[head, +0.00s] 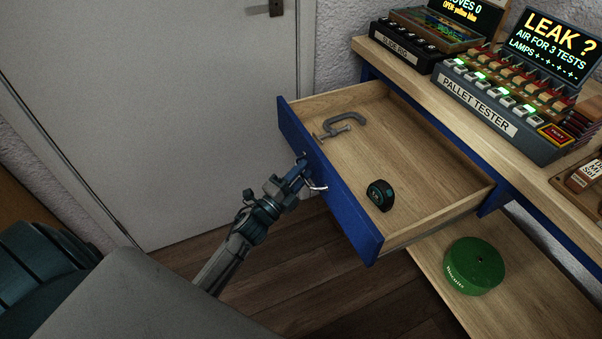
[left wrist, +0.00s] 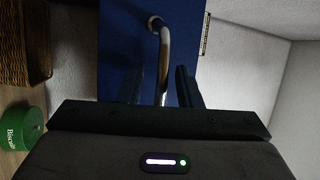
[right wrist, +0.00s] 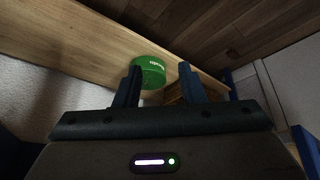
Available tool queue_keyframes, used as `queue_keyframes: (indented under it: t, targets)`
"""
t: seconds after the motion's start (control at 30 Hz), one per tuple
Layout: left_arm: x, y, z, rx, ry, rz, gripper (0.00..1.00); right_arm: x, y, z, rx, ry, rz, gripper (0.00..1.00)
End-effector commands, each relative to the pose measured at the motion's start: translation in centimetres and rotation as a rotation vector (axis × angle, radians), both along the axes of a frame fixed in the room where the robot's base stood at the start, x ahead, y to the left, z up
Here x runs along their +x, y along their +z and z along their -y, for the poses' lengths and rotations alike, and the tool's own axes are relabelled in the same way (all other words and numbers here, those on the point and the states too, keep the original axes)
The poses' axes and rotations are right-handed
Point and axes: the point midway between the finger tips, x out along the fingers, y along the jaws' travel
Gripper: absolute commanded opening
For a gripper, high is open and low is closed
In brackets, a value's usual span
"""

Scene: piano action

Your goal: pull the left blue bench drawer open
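The left blue bench drawer (head: 340,200) stands far out from the bench, its wooden inside showing in the head view. Its blue front also fills the middle of the left wrist view (left wrist: 120,40). Its curved metal handle (left wrist: 164,60) runs between the fingers of my left gripper (left wrist: 160,85), with a gap showing on both sides. In the head view my left gripper (head: 300,176) is at the drawer front, by the handle (head: 318,187). My right gripper (right wrist: 158,85) is open and empty in the right wrist view, away from the drawer.
A grey C-clamp (head: 345,124) and a dark tape measure (head: 380,195) lie in the drawer. A green round tin (head: 474,266) sits on the lower shelf (head: 540,300). The pallet tester (head: 490,110) stands on the bench top. A door (head: 150,110) is behind my left arm.

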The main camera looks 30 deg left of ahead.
Motion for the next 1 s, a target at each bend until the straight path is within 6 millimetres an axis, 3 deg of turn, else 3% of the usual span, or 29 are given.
queue_keyframes:
  t: [0.23,0.5,0.7,1.0]
  targets:
    - [-0.7,-0.3,-0.2,0.001,0.0,0.0,0.31,0.3,-0.1,-0.1,0.005,0.002,0.016,0.36]
    - [-5.3,-1.7,-1.4,0.001,-0.001,-0.004,0.31,1.0,-1.7,-1.2,0.059,0.006,0.112,0.36]
    - [-8.5,-2.3,-2.2,0.0,-0.002,-0.003,0.31,1.4,-1.8,-1.5,0.08,0.004,0.153,0.36]
    - [-10.2,-2.6,-2.6,0.001,-0.001,0.0,0.31,1.5,-1.8,-1.6,0.083,0.003,0.158,0.36]
